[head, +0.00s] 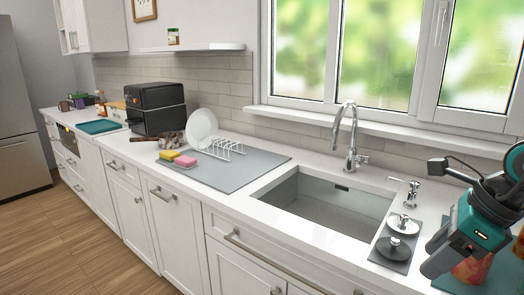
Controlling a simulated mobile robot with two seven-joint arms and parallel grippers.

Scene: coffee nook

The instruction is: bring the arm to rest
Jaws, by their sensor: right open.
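My right arm comes in at the right edge of the head view. Its teal and dark grey right gripper (437,254) hangs above the right end of the counter, tilted with the fingers toward the lower left. It is open, and nothing shows between the fingers. It partly covers a red patterned object (473,268) behind or below it; whether they touch I cannot tell. My left gripper is not in view.
The white counter (330,242) holds a sink (325,208) with a tall faucet (352,140). Two metal-knobbed items stand on a grey tray (402,263) left of my gripper. A grey mat (255,172) with a dish rack (222,148) and sponges lies further left, near a black air fryer (155,108).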

